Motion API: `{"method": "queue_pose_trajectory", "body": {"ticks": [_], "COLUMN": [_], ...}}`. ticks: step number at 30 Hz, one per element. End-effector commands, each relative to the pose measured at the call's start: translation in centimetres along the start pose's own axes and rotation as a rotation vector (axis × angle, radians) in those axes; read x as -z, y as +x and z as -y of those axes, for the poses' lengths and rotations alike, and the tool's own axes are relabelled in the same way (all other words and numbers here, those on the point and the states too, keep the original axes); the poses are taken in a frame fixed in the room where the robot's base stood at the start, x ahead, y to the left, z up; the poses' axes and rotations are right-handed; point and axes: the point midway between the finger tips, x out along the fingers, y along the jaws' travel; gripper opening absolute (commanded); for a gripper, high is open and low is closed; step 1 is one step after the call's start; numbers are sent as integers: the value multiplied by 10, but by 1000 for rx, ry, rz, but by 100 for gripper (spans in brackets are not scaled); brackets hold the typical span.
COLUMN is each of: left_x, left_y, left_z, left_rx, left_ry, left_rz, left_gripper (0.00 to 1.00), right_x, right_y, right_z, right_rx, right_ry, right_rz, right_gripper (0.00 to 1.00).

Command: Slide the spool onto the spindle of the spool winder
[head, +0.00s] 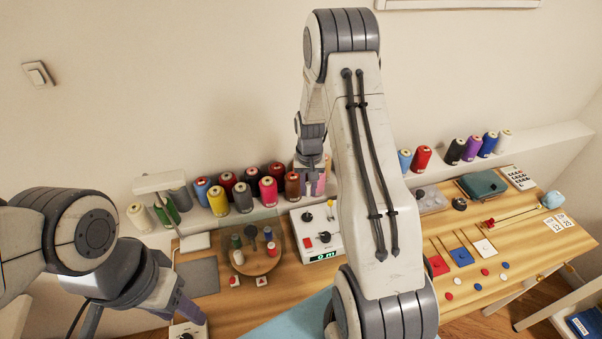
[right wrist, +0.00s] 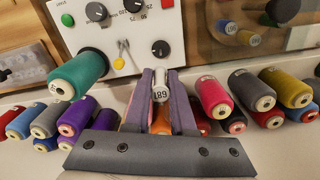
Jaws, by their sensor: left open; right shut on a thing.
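My right gripper (right wrist: 160,78) is shut on a small white spool (right wrist: 160,92) with a number on its end, held between the purple fingers. In the head view the right gripper (head: 312,184) is above the back of the spool winder, and the spool cannot be made out there. The spool winder (head: 322,241) is a white box with dark knobs, a red button and a green display. Its panel (right wrist: 146,20) also shows in the right wrist view. A thin yellow-tipped pin (right wrist: 121,47) stands on it; I cannot tell whether this is the spindle. My left gripper (head: 140,318) is open at bottom left, apart from the winder.
Cones of coloured thread line the back ledge, including a red cone (head: 421,158). A round wooden board (head: 268,265) with small spools stands left of the winder. A lamp (head: 160,182) is behind it. Coloured squares and buttons lie to the right. My right arm hides the middle.

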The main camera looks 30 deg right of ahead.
Motion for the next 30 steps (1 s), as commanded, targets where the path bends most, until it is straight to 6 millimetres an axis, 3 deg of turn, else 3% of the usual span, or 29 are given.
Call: {"method": "queue_pose_trajectory", "body": {"ticks": [30], "left_x": [-2], "left_y": [34], "left_z": [2], "left_rx": [0], "left_ry": [-4], "left_rz": [0], "left_gripper": [50], "right_x": [0], "right_y": [44], "right_z": [0], "right_rx": [0], "right_ry": [1], "right_rz": [0], "right_gripper": [0]}}
